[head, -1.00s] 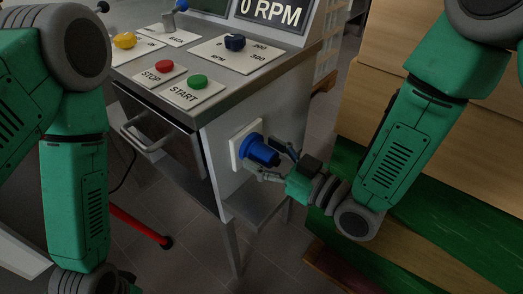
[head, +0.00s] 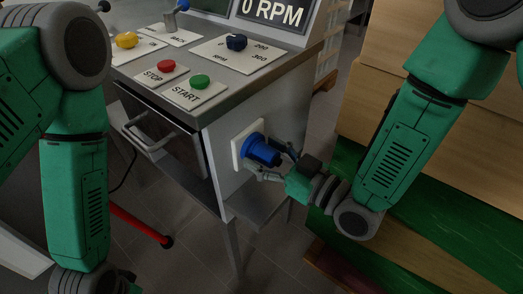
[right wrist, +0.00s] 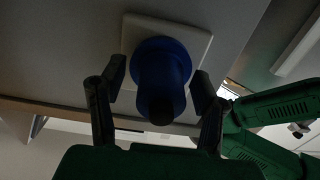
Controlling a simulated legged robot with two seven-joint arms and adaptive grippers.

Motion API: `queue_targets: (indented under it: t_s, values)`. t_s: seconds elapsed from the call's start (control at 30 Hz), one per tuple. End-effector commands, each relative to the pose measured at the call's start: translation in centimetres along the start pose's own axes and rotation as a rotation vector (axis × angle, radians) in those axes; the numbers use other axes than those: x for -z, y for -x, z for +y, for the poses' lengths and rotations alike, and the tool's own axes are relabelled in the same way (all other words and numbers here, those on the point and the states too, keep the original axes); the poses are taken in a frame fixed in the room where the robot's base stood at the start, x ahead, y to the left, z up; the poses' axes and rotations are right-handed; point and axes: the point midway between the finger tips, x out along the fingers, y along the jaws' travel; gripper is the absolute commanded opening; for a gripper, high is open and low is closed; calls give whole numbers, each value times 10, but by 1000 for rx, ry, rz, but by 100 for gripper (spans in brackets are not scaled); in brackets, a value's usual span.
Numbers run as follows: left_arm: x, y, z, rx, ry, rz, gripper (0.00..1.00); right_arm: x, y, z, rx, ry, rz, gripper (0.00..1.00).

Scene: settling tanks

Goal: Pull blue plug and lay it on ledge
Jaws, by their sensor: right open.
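The blue plug (head: 261,150) sits in a white socket plate (head: 240,137) on the side panel of the machine cabinet. In the right wrist view the plug (right wrist: 161,80) points toward the camera, with the plate (right wrist: 196,36) behind it. My right gripper (head: 279,162) is open at the plug's outer end. In the right wrist view its two fingers (right wrist: 156,88) stand on either side of the plug, with a gap visible on the left; contact on the right is hard to tell. The grey ledge (head: 262,203) is below the socket. My left gripper is not shown; only my left arm is seen.
A drawer handle (head: 147,139) juts from the front. Stacked boards (head: 442,128) stand at right.

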Motion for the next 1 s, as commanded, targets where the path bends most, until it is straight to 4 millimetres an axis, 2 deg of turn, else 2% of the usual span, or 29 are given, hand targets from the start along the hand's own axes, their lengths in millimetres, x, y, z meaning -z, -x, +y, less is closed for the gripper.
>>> queue_targets:
  t_s: [0.33, 0.37, 0.5, 0.53, 1.0]
  values:
    - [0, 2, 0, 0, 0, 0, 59, 0, 0, -2, 0, -1, 0, 57]
    - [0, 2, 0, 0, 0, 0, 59, 0, 0, -2, 0, -1, 0, 53]
    - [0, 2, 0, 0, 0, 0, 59, 0, 0, -2, 0, 0, 0, 4]
    - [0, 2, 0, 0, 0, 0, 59, 0, 0, -2, 0, 0, 0, 0]
    - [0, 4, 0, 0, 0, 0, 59, 0, 13, -2, 1, 0, 0, 0]
